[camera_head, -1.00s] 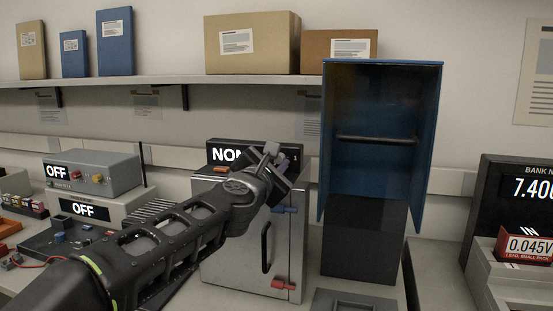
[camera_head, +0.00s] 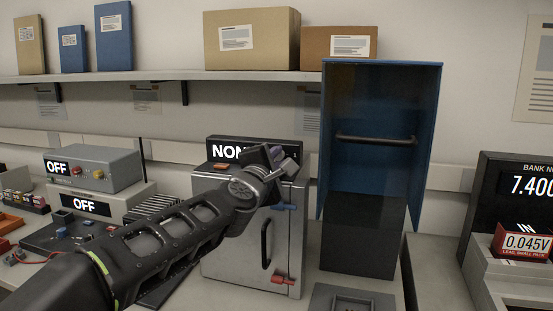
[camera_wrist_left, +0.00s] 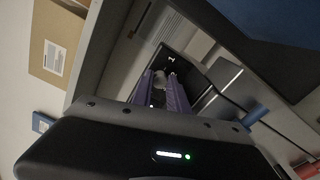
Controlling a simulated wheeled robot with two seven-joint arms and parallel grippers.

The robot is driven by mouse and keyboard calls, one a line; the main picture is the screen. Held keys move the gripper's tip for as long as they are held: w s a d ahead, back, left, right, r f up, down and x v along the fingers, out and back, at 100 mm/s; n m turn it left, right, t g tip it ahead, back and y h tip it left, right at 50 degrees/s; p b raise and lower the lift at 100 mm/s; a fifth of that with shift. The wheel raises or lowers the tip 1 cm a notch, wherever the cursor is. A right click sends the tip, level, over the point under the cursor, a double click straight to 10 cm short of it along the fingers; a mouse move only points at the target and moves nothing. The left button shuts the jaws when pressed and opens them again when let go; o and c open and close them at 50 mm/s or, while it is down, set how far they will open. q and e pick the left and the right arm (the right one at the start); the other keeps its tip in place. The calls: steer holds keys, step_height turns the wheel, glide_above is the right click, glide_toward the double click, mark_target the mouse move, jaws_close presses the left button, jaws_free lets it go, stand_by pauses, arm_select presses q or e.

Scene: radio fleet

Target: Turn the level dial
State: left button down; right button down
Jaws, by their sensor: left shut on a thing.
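My right gripper is not in view.
Grey units reading OFF (camera_head: 85,207) stand at left. A shelf (camera_head: 150,76) with boxes runs above.

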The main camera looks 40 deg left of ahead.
arm_select(q)
steer(key=c, duration=1.3)
jaws_free()
steer(key=shift+f, duration=0.1)
